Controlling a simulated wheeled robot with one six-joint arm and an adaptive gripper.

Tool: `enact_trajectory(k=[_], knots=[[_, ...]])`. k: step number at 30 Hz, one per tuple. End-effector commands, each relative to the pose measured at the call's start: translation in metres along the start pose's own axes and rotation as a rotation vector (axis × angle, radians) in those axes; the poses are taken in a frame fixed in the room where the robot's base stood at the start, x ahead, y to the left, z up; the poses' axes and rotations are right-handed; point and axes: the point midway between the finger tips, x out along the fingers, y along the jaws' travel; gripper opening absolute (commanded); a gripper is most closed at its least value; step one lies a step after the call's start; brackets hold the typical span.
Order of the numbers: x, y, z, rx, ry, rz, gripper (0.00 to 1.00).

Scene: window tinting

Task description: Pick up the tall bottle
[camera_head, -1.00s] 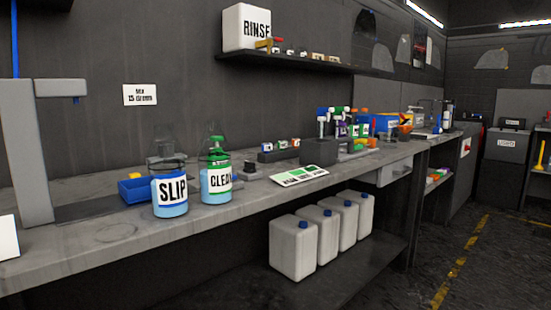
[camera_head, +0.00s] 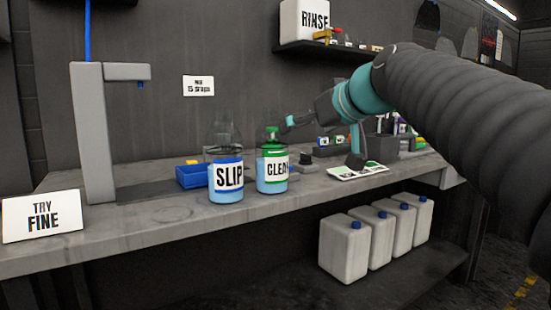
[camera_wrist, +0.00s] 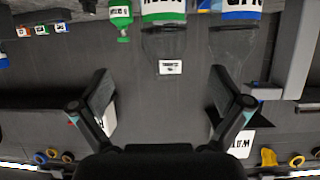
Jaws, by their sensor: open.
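Two tall clear bottles of blue liquid stand upright side by side on the bench: one with a blue-banded SLIP label (camera_head: 226,177), one with a green-banded label reading CLEA… (camera_head: 272,172). They look alike in height; I cannot tell which is the tall one. Both show upside down at the top of the wrist view, the green-banded one (camera_wrist: 163,14) left of the blue-banded one (camera_wrist: 241,12). My gripper (camera_head: 322,141) is open and empty, right of both bottles and apart from them. Its spread fingers also show in the wrist view (camera_wrist: 162,105).
A small green bottle (camera_wrist: 121,18) is beside the green-banded one. A blue bin (camera_head: 191,178) and grey stand (camera_head: 93,135) are left of the bottles. A green-and-white card (camera_head: 357,171) lies right. A RINSE jug (camera_head: 304,20) is on the shelf above.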

Motion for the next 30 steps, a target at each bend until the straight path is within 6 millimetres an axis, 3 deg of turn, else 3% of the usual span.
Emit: enact_trajectory(k=[15, 23, 30], knots=[[0.077, -0.002, -0.006, -0.006, 0.007, -0.006, 1.00], [0.089, -0.003, -0.006, -0.006, 0.007, -0.005, 1.00], [0.117, -0.008, -0.008, -0.007, 0.006, -0.007, 1.00]])
